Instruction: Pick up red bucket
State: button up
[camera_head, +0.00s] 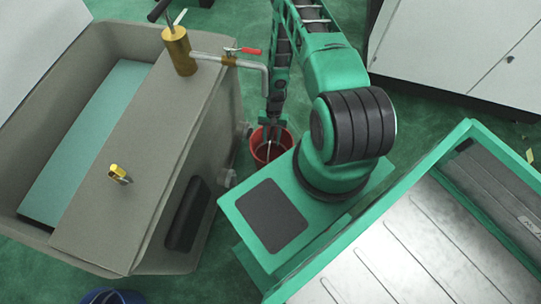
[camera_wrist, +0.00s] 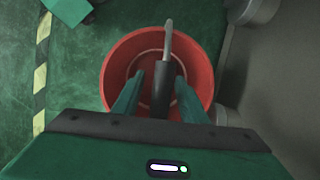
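The red bucket (camera_head: 270,146) stands on the green floor beside the grey tank, partly hidden under my arm. In the wrist view the round red bucket (camera_wrist: 203,70) is seen from above. A bar with a dark grip (camera_wrist: 163,90) and a pale upper end runs across its mouth. I cannot tell whether it is the bucket's handle or a separate tool. My gripper (camera_wrist: 159,88) points down over the bucket. Its two green fingers are apart, one on each side of the dark grip, with visible gaps. My gripper (camera_head: 270,125) is also above the bucket in the head view.
A large grey tank (camera_head: 120,170) with a brass valve and red-levered tap (camera_head: 245,50) stands close on the left. Pale cabinets (camera_head: 450,50) stand at the back right. In the wrist view, a yellow-and-black floor stripe (camera_wrist: 40,85) runs along the left; open floor lies between.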

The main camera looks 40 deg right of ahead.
grip_shut()
dwell(1.3)
